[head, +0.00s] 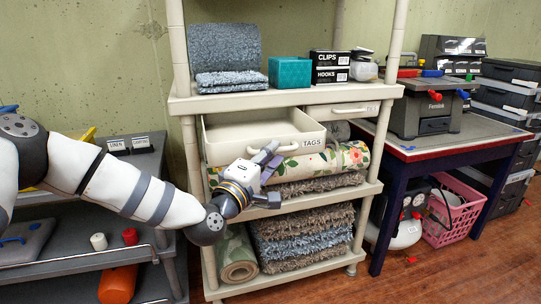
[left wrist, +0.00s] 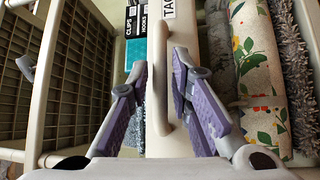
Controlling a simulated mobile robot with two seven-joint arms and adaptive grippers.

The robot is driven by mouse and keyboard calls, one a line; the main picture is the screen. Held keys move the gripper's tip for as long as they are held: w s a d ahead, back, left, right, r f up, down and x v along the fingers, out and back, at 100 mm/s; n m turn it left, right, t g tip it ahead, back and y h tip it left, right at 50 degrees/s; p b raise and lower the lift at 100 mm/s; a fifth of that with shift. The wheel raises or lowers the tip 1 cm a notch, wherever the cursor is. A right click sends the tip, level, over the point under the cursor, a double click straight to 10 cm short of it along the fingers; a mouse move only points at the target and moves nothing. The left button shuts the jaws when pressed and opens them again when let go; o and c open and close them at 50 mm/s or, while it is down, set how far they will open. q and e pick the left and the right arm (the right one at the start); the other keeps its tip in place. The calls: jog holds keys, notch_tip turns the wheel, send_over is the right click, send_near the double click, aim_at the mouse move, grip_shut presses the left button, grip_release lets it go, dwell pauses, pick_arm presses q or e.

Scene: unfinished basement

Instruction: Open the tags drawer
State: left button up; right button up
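The tags drawer (head: 223,142) is cream, with a "TAGS" label on its front, and hangs under the top shelf of the rack. In the head view it stands pulled out, its empty-looking inside showing. Its bar handle (head: 287,147) is on the front; in the left wrist view the handle (left wrist: 161,75) shows between my fingers. My left gripper (head: 270,165) is just in front of and below the handle, at the left of the label. Its purple-padded fingers (left wrist: 158,70) are spread open, one on each side of the handle. I cannot tell whether they touch it. My right gripper is not in view.
A second drawer (head: 343,110) beside it is shut. A floral roll (head: 343,158) and shaggy rugs (head: 305,240) lie on lower shelves. A teal box (head: 290,72) and labelled black boxes (head: 330,67) stand above. A workbench (head: 425,152) is at right, a grey cart (head: 145,147) at left.

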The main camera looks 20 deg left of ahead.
pick_arm(q)
jog(key=v, duration=1.2)
